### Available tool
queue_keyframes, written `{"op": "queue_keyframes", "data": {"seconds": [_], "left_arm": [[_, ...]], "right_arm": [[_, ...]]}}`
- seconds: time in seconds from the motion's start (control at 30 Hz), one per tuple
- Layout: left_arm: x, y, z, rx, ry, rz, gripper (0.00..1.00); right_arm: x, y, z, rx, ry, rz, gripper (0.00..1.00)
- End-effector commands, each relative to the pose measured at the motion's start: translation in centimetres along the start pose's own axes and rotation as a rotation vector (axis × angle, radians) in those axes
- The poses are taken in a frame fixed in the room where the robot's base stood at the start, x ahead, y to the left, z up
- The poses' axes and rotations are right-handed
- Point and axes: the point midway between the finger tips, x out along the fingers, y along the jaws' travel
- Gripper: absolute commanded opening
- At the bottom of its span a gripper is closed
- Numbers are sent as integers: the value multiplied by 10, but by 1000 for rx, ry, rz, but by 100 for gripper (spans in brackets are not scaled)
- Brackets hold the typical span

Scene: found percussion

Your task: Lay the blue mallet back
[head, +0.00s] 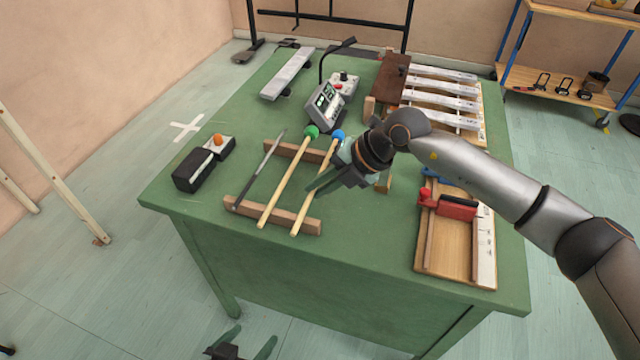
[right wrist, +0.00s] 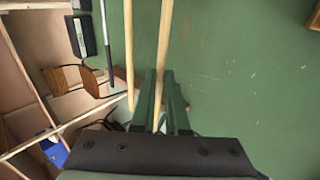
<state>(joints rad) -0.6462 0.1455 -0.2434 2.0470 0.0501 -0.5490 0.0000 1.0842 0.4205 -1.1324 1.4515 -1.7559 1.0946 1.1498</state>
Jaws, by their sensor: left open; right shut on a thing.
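The blue mallet, with its blue head (head: 339,134) and pale wooden handle (head: 306,212), extends over the right part of a wooden rack (head: 236,204). My right gripper (head: 318,185) is shut on its handle; in the right wrist view the handle (right wrist: 163,45) runs between the green fingers (right wrist: 162,98). The handle's lower end is at the rack's front rail; I cannot tell whether it touches. The green mallet (head: 287,178) lies to its left across the rack, with a thin dark rod (head: 258,170) further left. My left gripper (head: 240,345) is open and empty, low in front of the table.
The green table (head: 370,245) holds a black box with an orange knob (head: 217,139), a grey device (head: 325,103), metal bars on a frame (head: 440,87), and a wooden tray with a red block (head: 457,207).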

Motion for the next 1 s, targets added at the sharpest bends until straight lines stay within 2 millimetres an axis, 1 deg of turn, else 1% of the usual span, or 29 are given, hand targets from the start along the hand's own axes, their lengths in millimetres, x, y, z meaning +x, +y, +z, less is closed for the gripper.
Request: {"op": "queue_keyframes", "data": {"seconds": [0.47,0.5,0.8,1.0], "left_arm": [[0,0,1,0,-3,0,87],[0,0,2,0,-3,0,87],[0,0,2,0,-3,0,87],[0,0,2,0,-4,0,87]], "right_arm": [[4,-3,0,0,0,0,0],[4,-3,0,0,0,0,13],[4,-3,0,0,0,0,47],[4,-3,0,0,1,-1,47]]}}
